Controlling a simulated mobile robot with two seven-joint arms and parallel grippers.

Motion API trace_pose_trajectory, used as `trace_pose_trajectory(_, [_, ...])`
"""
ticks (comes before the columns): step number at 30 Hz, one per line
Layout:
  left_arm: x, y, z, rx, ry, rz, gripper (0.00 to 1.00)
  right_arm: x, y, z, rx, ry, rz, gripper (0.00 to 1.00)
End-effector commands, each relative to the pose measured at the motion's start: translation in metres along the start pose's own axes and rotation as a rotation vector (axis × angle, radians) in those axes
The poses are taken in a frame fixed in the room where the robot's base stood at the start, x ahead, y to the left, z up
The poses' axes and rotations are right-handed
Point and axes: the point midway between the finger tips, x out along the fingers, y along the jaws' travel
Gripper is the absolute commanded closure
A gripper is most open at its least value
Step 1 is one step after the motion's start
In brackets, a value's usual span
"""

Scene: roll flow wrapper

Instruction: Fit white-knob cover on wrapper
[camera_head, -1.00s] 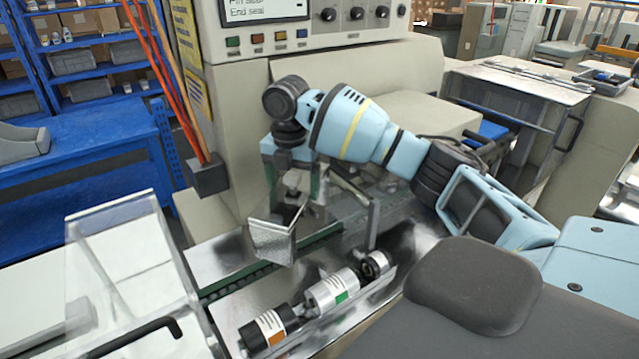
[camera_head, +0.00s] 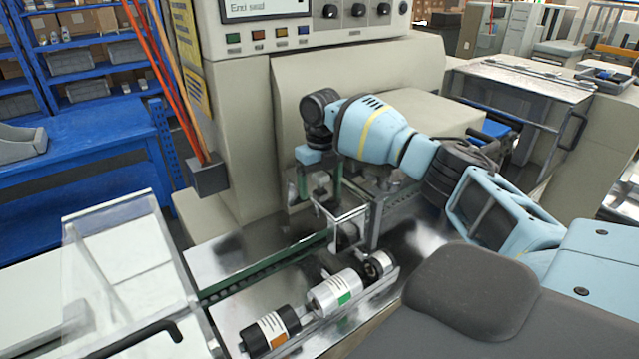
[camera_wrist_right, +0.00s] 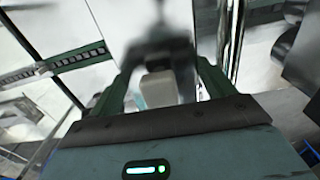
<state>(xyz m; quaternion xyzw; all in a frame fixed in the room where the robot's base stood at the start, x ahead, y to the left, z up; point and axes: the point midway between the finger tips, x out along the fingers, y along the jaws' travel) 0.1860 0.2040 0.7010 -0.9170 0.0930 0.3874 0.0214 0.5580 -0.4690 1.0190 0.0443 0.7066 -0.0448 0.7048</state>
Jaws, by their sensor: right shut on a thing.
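My right gripper (camera_head: 322,188) hangs fingers-down in front of the wrapper's cream body (camera_head: 355,100). In the right wrist view its two green fingers (camera_wrist_right: 160,92) close on a pale, blocky knob (camera_wrist_right: 158,88). Below the fingers in the head view is a thin-edged, clear or shiny cover (camera_head: 343,214), held above the metal bed beside the green conveyor strip (camera_head: 265,264). The cover's outline is hard to separate from the frame behind it, and I cannot tell whether it touches the wrapper. My left gripper is not in view.
Labelled rollers lie along the front of the bed: a black one (camera_head: 268,331), a silver one with a green mark (camera_head: 334,291) and a small dark-ended one (camera_head: 377,264). A clear raised guard (camera_head: 115,250) stands at left. A grey box on hoses (camera_head: 207,175) hangs nearby.

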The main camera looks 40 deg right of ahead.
Motion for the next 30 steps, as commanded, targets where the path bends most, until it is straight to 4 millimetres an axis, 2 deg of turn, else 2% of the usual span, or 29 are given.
trace_pose_trajectory(11, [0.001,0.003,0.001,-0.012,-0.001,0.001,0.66,0.003,-0.002,0.001,-0.017,-0.005,0.001,0.84])
trace_pose_trajectory(24, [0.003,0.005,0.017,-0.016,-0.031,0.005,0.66,0.034,-0.002,0.000,-0.016,-0.002,0.000,0.84])
trace_pose_trajectory(30, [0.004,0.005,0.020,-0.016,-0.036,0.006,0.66,0.041,-0.002,0.001,-0.015,-0.005,0.001,0.84])
